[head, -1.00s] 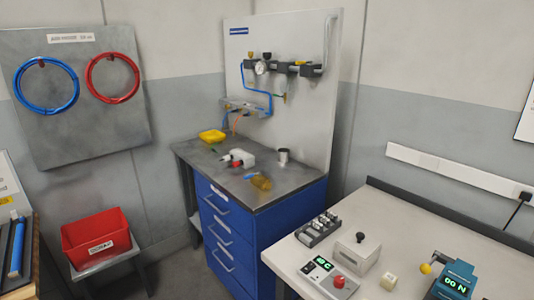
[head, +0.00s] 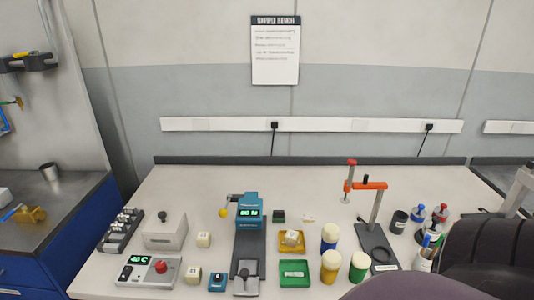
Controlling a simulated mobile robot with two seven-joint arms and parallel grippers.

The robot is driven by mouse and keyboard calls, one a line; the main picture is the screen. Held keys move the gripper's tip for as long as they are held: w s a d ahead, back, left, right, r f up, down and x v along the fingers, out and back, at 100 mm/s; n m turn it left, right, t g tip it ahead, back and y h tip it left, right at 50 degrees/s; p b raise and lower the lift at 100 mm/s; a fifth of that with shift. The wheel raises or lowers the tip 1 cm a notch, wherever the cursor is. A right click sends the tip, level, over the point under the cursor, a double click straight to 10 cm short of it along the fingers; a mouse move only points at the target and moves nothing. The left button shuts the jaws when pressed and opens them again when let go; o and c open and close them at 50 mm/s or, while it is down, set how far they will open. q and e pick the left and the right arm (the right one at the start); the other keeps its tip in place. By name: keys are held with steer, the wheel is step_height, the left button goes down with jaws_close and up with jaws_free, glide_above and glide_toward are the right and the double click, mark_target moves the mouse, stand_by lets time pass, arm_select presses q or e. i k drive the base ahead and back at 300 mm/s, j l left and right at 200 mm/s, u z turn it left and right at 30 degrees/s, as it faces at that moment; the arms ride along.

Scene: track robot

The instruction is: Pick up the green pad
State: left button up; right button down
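Neither of my grippers is in view.
The teal instrument (head: 249,212) stands mid-bench. A yellow tray (head: 284,249) holds a pale cube. Several lidded jars (head: 330,236) and an orange-armed stand (head: 375,235) are to the right. The bench's back strip is mostly clear.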

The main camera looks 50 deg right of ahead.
mark_target(278, 216)
steer(key=z, duration=1.6)
steer(key=l+u, duration=0.1)
steer(key=u, duration=0.45)
steer(key=k+l+u, duration=0.1)
steer(key=l+u, duration=0.2)
steer(key=k+l+u, duration=0.15)
steer(key=l+u, duration=0.2)
steer(key=k+l+u, duration=0.1)
steer(key=l, duration=0.35)
steer(key=k+l+u, duration=0.15)
steer(key=k+l, duration=0.2)
